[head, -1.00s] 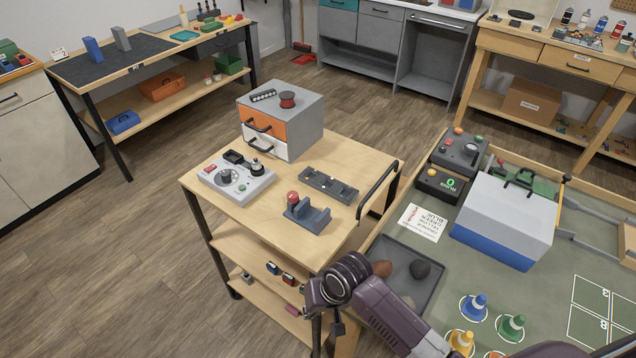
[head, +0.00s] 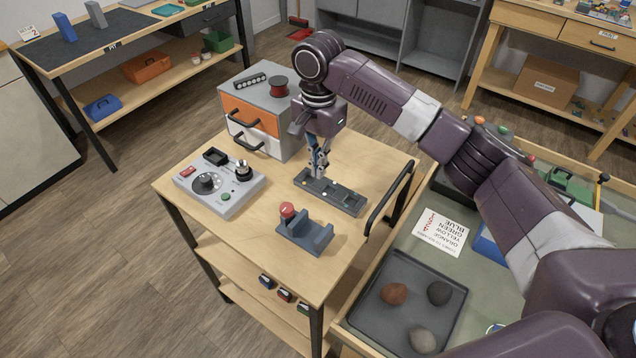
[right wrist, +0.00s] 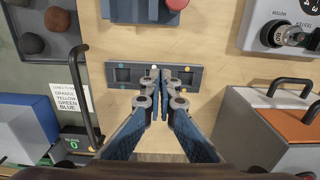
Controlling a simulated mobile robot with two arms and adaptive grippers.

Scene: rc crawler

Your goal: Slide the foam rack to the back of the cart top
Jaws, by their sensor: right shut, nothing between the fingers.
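The foam rack (head: 345,199), a flat dark grey strip with square recesses and small coloured dots, lies on the wooden cart top (head: 247,232) between the drawer box and the black handle. It also shows in the right wrist view (right wrist: 120,84). My right gripper (head: 319,172) is shut and empty, pointing down at the rack. In the right wrist view its fingertips (right wrist: 163,72) overlap the middle of the rack; I cannot tell whether they touch it. My left gripper is not in view.
A drawer box (head: 254,115) stands on the cart behind the rack. A control panel (head: 218,186) sits to the left, and a grey cradle with a red knob (head: 305,236) in front. The black handle (head: 390,198) rises at the right edge. Bare wood surrounds the rack.

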